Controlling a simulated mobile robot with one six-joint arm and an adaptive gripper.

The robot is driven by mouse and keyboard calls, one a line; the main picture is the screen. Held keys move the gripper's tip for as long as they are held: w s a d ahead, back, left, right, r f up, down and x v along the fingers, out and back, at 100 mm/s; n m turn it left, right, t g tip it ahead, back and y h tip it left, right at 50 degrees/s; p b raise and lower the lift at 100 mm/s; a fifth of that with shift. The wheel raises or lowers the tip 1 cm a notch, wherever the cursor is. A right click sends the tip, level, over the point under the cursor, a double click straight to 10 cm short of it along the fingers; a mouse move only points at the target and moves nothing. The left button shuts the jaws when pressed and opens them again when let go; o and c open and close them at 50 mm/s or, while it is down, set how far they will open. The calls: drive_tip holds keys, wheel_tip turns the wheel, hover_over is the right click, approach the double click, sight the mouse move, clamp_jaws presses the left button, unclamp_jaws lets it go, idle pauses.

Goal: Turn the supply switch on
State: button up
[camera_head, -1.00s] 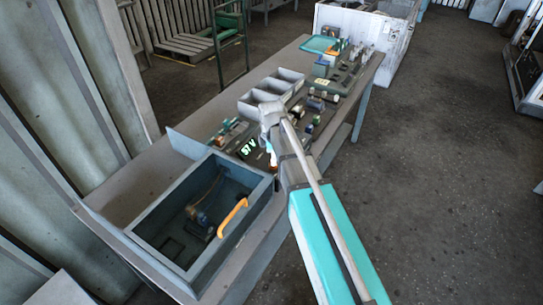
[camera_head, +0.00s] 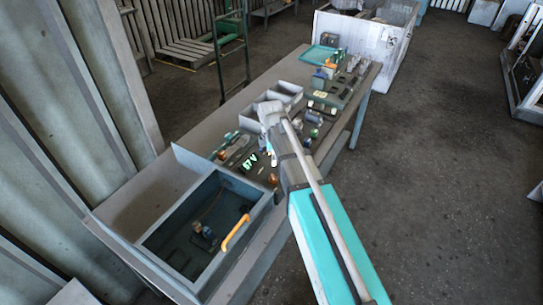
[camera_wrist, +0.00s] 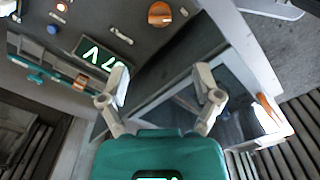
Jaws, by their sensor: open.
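A dark control panel carries a lit green display with a "V" reading (camera_head: 249,160), which shows upside down in the wrist view (camera_wrist: 98,57). Near it in the wrist view are an orange knob (camera_wrist: 159,14), a smaller orange-brown part (camera_wrist: 80,83), a blue button (camera_wrist: 52,29) and a small lit lamp (camera_wrist: 62,7). I cannot tell which of these is the supply switch. My gripper (camera_wrist: 162,80) is open and empty, with its fingers spread above the area between the panel and the open box.
Grey bins (camera_head: 268,97) and several small parts lie farther along the bench (camera_head: 190,128). The floor to the right (camera_head: 450,190) is clear.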

drive_tip(key=s+d+f+m+b, duration=0.3)
drive_tip(key=s+d+m, duration=0.2)
drive_tip(key=s+m, duration=0.3)
drive_tip(key=s+d+f+m+b, duration=0.4)
drive_tip(key=s+m, duration=0.4)
drive_tip(key=m, duration=0.3)
drive_tip(key=shift+s+d+m+b, duration=0.15)
drive_tip(key=shift+d+m+b, duration=0.2)
drive_tip(key=shift+d, duration=0.5)
